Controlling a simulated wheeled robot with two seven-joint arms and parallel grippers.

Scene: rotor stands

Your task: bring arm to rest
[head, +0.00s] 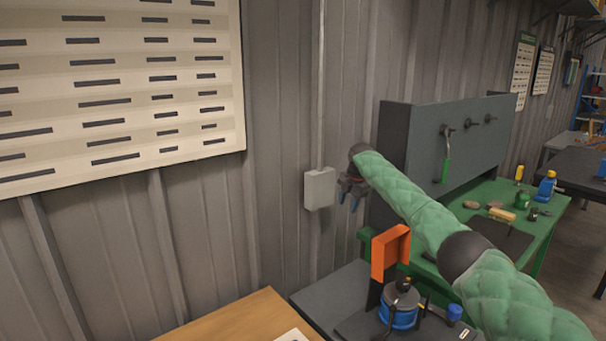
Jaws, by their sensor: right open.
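My right arm, in a green quilted sleeve, reaches in from the lower right of the head view. Its gripper (349,198) is raised in front of the corrugated wall, beside the grey wall box. Its dark fingers with bluish tips point down, apart and empty. A rotor stand (401,304) with a blue body, dark top and an upright orange bracket (390,252) stands on a dark surface below the arm. The gripper is well above and left of it, not touching it. My left gripper is not in view.
A green workbench (545,222) with tools, a blue bottle (546,186) and a grey back panel (403,140) stands behind my arm. A grey box (320,188) is fixed on the wall. A wooden tabletop (240,320) lies at the bottom.

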